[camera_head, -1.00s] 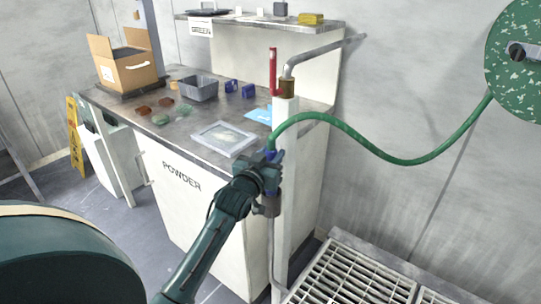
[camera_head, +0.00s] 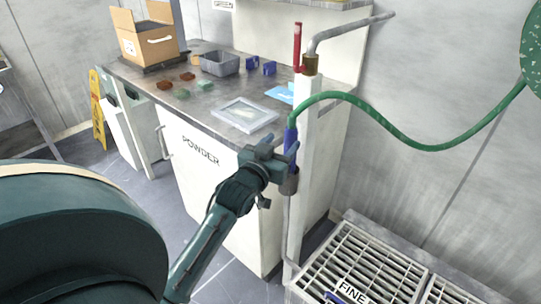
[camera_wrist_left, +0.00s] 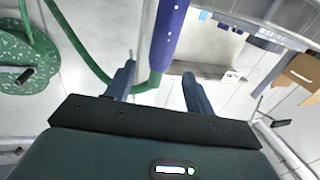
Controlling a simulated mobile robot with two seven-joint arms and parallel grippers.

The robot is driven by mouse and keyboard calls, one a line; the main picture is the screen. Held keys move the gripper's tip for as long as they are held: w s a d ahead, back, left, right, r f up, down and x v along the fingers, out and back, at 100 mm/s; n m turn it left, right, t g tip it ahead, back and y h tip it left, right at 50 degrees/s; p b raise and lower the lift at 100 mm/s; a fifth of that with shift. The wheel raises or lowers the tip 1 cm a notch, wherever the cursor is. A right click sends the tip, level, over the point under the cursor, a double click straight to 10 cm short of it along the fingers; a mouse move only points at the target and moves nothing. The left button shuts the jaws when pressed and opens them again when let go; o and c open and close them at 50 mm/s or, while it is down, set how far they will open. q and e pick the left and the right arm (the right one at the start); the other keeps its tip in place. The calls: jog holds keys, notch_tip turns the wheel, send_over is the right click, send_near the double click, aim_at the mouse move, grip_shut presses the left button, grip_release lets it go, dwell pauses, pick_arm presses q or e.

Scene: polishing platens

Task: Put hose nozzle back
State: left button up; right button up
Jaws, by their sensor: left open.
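The blue hose nozzle (camera_head: 291,130) stands upright at the white post (camera_head: 312,165), its lower end at a dark metal cup holder (camera_head: 289,182). It appears to sit in the cup; the gripper partly hides the join. The green hose (camera_head: 400,142) leaves its top and arcs right to the reel. My left gripper (camera_head: 277,158) is open, just left of the nozzle. In the left wrist view, the nozzle (camera_wrist_left: 168,38) shows beyond the spread fingers (camera_wrist_left: 160,85), nothing clamped between them. My right gripper is out of view.
A cabinet marked POWDER (camera_head: 200,165) stands left, with a cardboard box (camera_head: 148,38), grey bin (camera_head: 219,63) and tray (camera_head: 245,115) on top. A floor grating (camera_head: 370,262) lies right of the post. The green reel (camera_head: 534,50) hangs at the right.

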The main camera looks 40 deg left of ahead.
pick_arm(q)
jog(key=s+d, duration=0.1)
jog(key=s, duration=0.5)
jog(key=s+d+f+m+g+h, duration=0.2)
jog(key=s+d+f+g+h, duration=0.1)
jog(key=s+d+f, duration=0.4)
jog(key=s+d+f+m+g+h, duration=0.2)
jog(key=s+d+f+g+h, duration=0.1)
jog(key=s+d+f, duration=0.5)
jog(key=d+f+h, duration=0.1)
jog(key=d+f, duration=0.2)
jog(key=d, duration=0.3)
